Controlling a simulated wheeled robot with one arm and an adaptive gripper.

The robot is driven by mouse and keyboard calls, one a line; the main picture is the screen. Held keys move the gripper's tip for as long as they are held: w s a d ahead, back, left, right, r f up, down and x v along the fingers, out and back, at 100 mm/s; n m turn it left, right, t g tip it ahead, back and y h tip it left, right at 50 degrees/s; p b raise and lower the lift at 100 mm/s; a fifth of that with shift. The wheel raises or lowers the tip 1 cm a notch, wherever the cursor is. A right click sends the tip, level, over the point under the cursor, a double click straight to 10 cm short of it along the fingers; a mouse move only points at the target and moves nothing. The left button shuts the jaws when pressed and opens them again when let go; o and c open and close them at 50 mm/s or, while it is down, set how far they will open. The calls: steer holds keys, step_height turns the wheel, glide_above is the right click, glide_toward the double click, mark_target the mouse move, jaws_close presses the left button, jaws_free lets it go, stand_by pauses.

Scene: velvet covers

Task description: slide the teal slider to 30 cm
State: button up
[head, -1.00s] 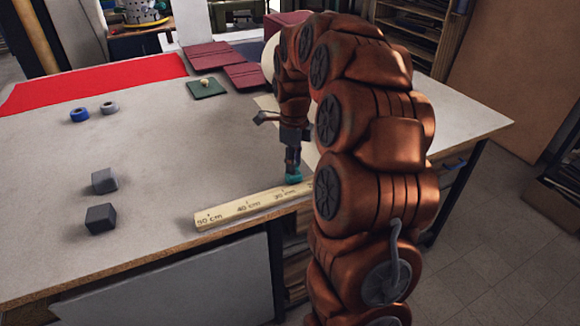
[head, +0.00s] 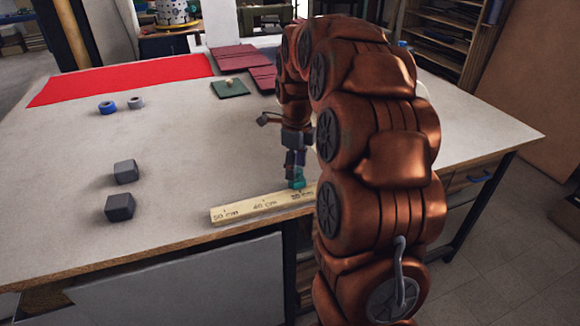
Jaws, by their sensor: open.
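The teal slider (head: 297,183) sits on the pale wooden scale (head: 245,209) along the table's front edge. The scale shows marks for 50 cm, 40 cm and 30 cm from left to right. The slider is right at the 30 cm label, just behind its printed figures. My gripper (head: 295,172) points down at the slider from above, open, with its tips at the slider's top. I cannot tell whether the fingers straddle or touch it. My arm hides the scale's right end.
Two dark grey blocks (head: 120,207) stand left of the scale. A blue tape roll (head: 107,107) and a grey roll (head: 136,102) lie farther back. A red cloth (head: 125,80), maroon covers (head: 235,58) and a green cover (head: 230,88) lie at the back. The table's middle is clear.

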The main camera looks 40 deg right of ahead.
step_height(320, 180, up, 12)
stand_by(0.8)
stand_by(0.5)
